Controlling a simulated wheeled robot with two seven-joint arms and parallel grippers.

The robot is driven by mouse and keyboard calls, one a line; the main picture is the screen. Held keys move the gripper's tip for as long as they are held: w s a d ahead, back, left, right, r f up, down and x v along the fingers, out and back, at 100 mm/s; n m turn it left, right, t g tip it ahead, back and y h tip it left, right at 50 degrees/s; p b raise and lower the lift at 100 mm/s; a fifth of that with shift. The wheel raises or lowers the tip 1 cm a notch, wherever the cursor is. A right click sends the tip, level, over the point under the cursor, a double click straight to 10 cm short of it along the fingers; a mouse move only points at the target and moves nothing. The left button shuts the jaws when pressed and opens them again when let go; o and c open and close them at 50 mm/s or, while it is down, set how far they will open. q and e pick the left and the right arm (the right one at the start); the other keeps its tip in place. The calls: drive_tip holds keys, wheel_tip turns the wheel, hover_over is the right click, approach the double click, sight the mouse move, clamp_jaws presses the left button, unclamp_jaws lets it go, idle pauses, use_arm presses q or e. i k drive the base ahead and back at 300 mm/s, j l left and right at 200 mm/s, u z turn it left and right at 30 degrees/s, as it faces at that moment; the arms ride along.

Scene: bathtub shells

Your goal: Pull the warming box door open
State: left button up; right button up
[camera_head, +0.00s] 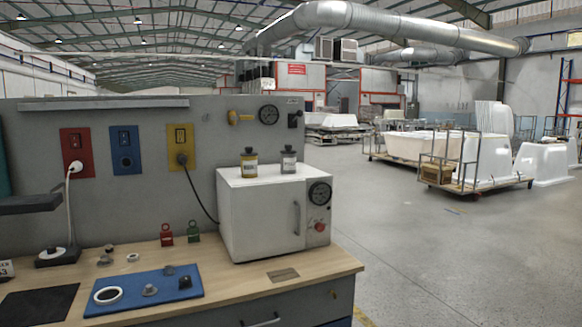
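The warming box (262,205) is a white box at the right end of the wooden workbench. Its door (265,222) is the front panel and looks shut. A vertical handle (297,218) is on the door's right side. To the right of the door, a panel carries a round black dial (319,193) and a red knob (320,226). Neither of my grippers shows in the head view.
Two small jars, one amber (249,163) and one grey (288,160), stand on the box. A blue mat (143,290) with small parts and padlocks (166,235) lie left of it. A black cord (198,192) hangs behind. Open floor (420,260) lies right of the bench.

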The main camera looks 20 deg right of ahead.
sight(268, 219)
drive_tip(key=k+l, duration=0.1)
drive_tip(key=l, duration=0.95)
drive_tip(key=k+l, duration=0.15)
drive_tip(key=l, duration=0.85)
drive_tip(key=k, duration=0.05)
